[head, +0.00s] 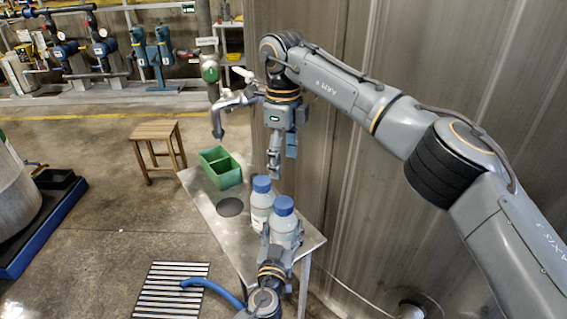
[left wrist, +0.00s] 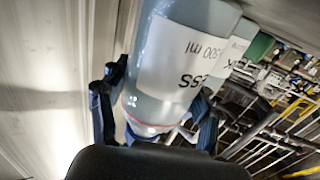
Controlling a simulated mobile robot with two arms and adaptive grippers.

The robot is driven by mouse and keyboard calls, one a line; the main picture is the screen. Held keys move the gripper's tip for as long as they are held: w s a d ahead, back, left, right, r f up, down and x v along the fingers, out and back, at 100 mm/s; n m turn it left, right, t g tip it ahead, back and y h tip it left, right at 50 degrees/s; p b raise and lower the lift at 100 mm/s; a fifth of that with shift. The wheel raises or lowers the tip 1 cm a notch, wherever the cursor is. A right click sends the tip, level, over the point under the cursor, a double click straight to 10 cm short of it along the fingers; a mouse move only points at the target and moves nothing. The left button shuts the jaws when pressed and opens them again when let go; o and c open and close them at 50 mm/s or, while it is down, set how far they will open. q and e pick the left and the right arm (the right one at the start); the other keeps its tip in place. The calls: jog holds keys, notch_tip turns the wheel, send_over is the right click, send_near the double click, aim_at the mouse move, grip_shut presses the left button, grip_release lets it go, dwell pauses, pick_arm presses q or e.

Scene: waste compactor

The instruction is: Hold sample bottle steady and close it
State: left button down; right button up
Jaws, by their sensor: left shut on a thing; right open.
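Two white bottles with blue caps stand at the near end of the metal table. My left gripper (head: 279,252) is shut around the nearer bottle (head: 284,232). In the left wrist view, this bottle (left wrist: 185,65) with a printed label sits between the fingers (left wrist: 155,120). Its blue cap (head: 283,205) is on its top; I cannot tell how tight it is. The other bottle (head: 261,203) stands just behind, close beside it, also capped. My right gripper (head: 282,156) is open and empty, pointing down above the bottles, clear of both caps.
The metal table (head: 208,203) also holds a green divided bin (head: 229,178) and a dark round disc (head: 230,207). A tap (head: 217,120) reaches over the far end. A metal wall (head: 338,190) stands close on the right. A wooden stool (head: 155,131) is beyond the table.

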pick_arm(q)
jog(key=shift+c, duration=1)
grip_release()
jog(key=s+a, duration=0.2)
jog(key=s, duration=1)
